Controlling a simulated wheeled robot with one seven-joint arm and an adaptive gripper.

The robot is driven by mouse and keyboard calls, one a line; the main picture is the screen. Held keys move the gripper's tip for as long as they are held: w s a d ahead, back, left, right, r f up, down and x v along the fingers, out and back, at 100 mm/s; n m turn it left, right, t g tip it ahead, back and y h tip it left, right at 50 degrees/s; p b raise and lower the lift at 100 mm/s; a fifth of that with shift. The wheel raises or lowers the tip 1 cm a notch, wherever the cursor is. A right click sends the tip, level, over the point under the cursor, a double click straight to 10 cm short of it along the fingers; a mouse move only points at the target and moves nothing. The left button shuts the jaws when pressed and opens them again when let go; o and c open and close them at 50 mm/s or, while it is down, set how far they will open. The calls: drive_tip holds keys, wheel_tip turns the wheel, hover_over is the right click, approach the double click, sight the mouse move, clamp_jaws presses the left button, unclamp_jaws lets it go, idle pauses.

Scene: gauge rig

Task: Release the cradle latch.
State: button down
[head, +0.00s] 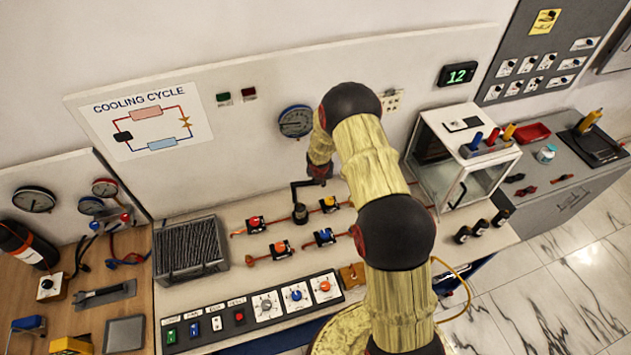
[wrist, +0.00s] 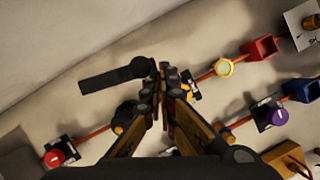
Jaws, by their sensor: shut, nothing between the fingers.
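A black post with a bent black arm (head: 295,192) stands on the pale bench below the round gauge. It may be the cradle latch, but no label confirms this. In the wrist view its flat black bar (wrist: 112,77) points left, and its rounded right end lies just beside my fingertips. My gripper (wrist: 168,82) is shut and empty, pointing down toward the bench. In the head view my gripper (head: 319,174) is small and dark, close to the top of the black arm. I cannot tell whether it touches the bar. The fingers hide part of the post.
A finned grey block (head: 190,248) stands left. A clear-sided box (head: 462,160) stands right. The gauge (head: 296,121) hangs on the panel behind.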

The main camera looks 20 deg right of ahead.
drive_tip(key=shift+w+d, duration=0.15)
drive_tip(key=shift+w, duration=0.15)
idle(0.5)
idle(0.5)
